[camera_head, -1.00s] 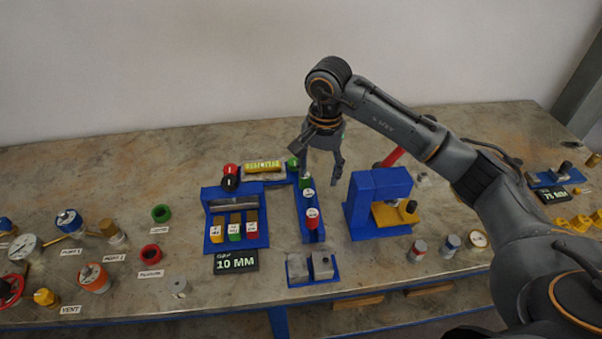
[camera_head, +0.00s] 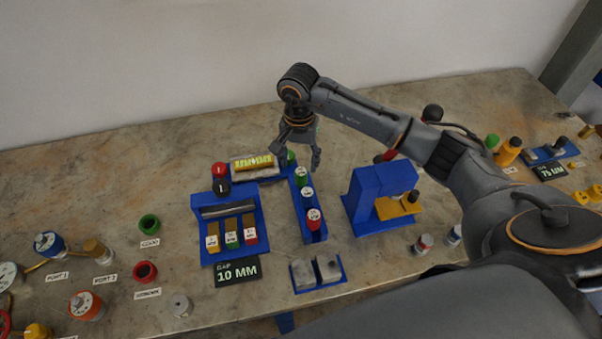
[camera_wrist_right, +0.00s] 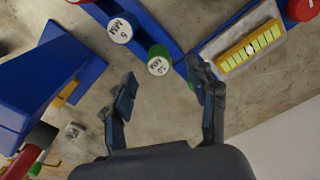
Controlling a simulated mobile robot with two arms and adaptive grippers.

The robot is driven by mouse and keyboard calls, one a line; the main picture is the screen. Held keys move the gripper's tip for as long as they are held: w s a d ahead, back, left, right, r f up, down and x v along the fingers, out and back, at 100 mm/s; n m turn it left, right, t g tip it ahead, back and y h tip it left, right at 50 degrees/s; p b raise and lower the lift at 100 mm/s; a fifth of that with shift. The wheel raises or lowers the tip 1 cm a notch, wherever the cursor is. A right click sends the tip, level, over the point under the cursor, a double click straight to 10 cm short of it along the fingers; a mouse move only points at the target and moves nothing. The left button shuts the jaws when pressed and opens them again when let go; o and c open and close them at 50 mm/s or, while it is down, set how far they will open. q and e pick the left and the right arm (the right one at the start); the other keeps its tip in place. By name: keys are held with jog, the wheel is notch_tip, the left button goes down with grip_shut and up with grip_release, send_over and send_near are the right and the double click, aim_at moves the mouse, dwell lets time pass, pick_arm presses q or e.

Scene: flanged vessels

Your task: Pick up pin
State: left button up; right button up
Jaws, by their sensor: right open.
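Several short pins stand in a row in a blue rack (camera_head: 312,232). A green-capped pin (camera_head: 301,175) is at the far end, a blue one (camera_head: 307,194) in the middle and a red one (camera_head: 314,217) at the near end. In the right wrist view the green pin (camera_wrist_right: 159,60) reads 10 MM and the blue pin (camera_wrist_right: 121,28) reads 5 MM. My right gripper (camera_head: 298,158) is open and empty above the rack's far end. In the right wrist view its fingers (camera_wrist_right: 161,82) spread either side of the green pin, apart from it. My left gripper is out of view.
A black sign (camera_head: 237,271) reads GAP 10 MM. A blue holder (camera_head: 202,218) with labelled blocks stands left of the rack, a tray with a yellow bar (camera_head: 254,162) behind it. A blue press-like fixture (camera_head: 369,200) stands close on the right. A blue tray with grey blocks (camera_head: 318,273) is in front.

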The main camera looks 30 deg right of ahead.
aim_at(301, 171)
jog(key=shift+f, duration=0.35)
jog(key=shift+w+f, duration=0.1)
jog(key=shift+f, duration=0.15)
jog(key=f+p, duration=0.1)
jog(key=f, duration=0.2)
jog(key=f+p, duration=0.1)
jog(key=shift+d+f+p, duration=0.15)
jog(key=shift+d+p, duration=0.1)
jog(key=shift+p, duration=0.05)
jog(key=shift+f, duration=0.25)
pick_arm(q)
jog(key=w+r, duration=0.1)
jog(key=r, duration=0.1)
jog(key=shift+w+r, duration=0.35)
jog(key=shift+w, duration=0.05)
pick_arm(e)
grip_shut()
